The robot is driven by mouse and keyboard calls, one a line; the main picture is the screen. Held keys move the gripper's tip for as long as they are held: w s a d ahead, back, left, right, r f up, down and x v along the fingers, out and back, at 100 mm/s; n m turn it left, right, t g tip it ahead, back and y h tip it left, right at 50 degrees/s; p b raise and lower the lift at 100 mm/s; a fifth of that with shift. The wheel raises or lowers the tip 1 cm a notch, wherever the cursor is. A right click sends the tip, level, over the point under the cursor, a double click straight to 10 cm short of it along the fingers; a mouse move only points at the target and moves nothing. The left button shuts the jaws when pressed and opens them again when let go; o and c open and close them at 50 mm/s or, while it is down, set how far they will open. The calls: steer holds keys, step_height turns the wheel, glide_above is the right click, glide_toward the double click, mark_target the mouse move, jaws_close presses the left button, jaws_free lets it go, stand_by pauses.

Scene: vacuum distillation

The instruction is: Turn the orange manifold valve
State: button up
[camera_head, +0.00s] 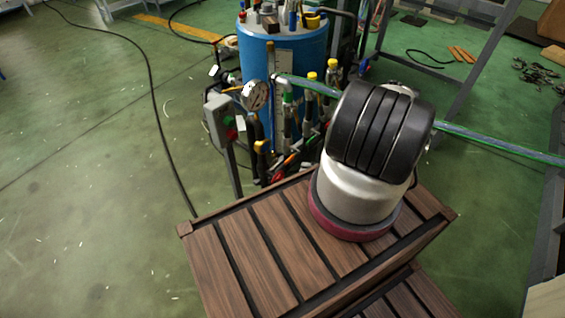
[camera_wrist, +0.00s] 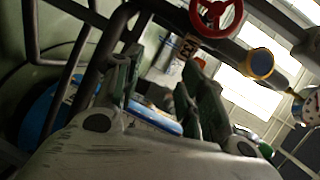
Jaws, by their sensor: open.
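A cluster of pipes and valves stands before the blue tank (camera_head: 285,62) in the head view. A small orange part (camera_head: 291,158) shows low in this cluster, partly crowded by other fittings; I cannot tell for sure that it is the orange manifold valve. My gripper (camera_wrist: 158,88) shows in the wrist view with its two dark fingers apart and nothing clearly between them. A red handwheel (camera_wrist: 217,14) is above and right of the fingers. In the head view my own arm hides part of the cluster's right side, and my gripper is not visible there.
A pressure gauge (camera_head: 254,95) and a grey switch box (camera_head: 218,120) stand at the cluster's left. A green hose (camera_head: 490,145) runs to the right. A yellow-rimmed round fitting (camera_wrist: 260,63) is right of the fingers. The green floor at left is mostly clear, with a black cable (camera_head: 150,75).

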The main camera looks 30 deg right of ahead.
steer(key=m+t+y, duration=0.1)
steer(key=t, duration=0.1)
glide_toward(290, 160)
steer(key=x, duration=0.3)
steer(key=shift+m, duration=0.5)
steer(key=x, duration=0.7)
steer(key=shift+w+a+f, duration=0.1)
steer(key=shift+w+f, duration=0.1)
steer(key=shift+w, duration=0.05)
steer(key=shift+c, duration=0.5)
jaws_close()
